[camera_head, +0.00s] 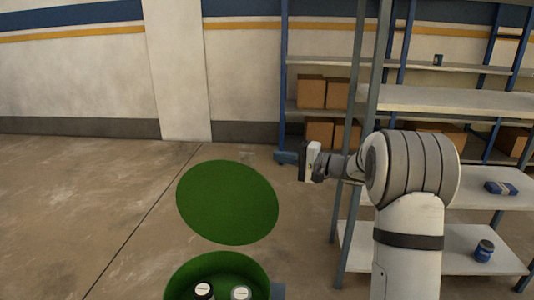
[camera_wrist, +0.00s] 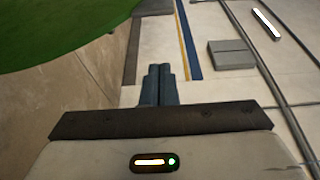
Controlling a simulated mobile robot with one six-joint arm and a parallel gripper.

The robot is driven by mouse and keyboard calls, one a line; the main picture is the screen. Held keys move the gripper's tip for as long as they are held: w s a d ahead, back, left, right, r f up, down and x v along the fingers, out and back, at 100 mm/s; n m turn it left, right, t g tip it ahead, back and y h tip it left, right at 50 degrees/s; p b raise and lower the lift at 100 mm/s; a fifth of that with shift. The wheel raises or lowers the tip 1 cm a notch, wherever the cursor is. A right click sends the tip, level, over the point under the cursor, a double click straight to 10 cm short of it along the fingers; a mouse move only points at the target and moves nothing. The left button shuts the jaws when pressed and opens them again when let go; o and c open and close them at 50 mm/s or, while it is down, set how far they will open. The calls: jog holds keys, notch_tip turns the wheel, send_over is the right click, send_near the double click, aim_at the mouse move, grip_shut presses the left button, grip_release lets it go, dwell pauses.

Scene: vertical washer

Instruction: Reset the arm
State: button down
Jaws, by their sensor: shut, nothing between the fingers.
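My arm is raised at the right of the head view, bent, with its wrist pointing left. My gripper (camera_head: 286,157) is shut and empty, held in the air in front of the shelving. In the wrist view my gripper (camera_wrist: 159,72) shows its two blue-grey fingers together with nothing between them. The green round lid (camera_head: 228,202) of the washer stands open, left of and below my gripper, apart from it in the picture. The lid also fills the upper left of the wrist view (camera_wrist: 55,30).
Metal shelving (camera_head: 450,99) with cardboard boxes (camera_head: 311,92) stands behind my arm. A blue jar (camera_head: 484,250) is on the low shelf. The floor at left is clear.

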jog(key=s+a+r+n+g+h+p, duration=0.25)
jog(key=s+r+g+p, duration=0.2)
jog(key=s+p, duration=0.5)
jog(key=s+a+r+n+g+h+p, duration=0.1)
jog(key=s+r+g+h+p, duration=0.4)
jog(key=s, duration=0.8)
jog(key=s+d+r+n+t+h+p, duration=0.1)
jog(key=s+d+r+h+p, duration=0.3)
jog(key=s+p, duration=0.3)
jog(key=s+d+r+n+t+h+p, duration=0.1)
jog(key=s+d+r+t+h+p, duration=0.1)
jog(key=s+p, duration=0.4)
jog(key=s+d+r+h, duration=0.1)
jog(key=s+r+h, duration=0.1)
jog(key=s, duration=0.1)
jog(key=shift+s+d+r+p, duration=0.15)
jog(key=shift+d+p, duration=0.2)
